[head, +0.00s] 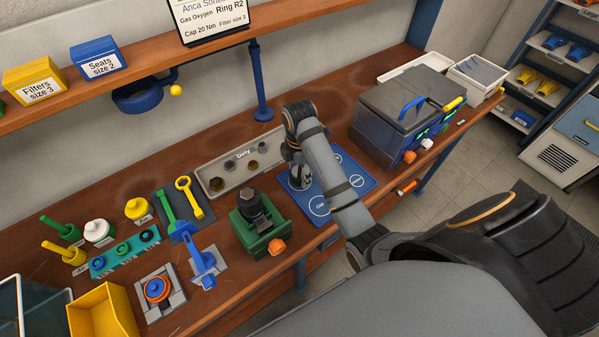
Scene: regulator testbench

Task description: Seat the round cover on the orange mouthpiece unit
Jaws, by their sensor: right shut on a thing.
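The orange round unit (158,289), with a blue centre, sits in a grey fixture at the front left of the bench; I take it for the mouthpiece unit. My right gripper (299,180) points down low over the blue mat (325,182) with printed circles, well to the right of that unit. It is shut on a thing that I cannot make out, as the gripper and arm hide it. I cannot clearly pick out the round cover. My left gripper is not in view.
A green vise (257,231) holding a dark part stands between the mat and the orange unit. A blue upright tool (204,262) and a yellow bin (103,312) flank the unit. A grey parts tray (241,165) lies behind, and a dark machine (404,112) stands right.

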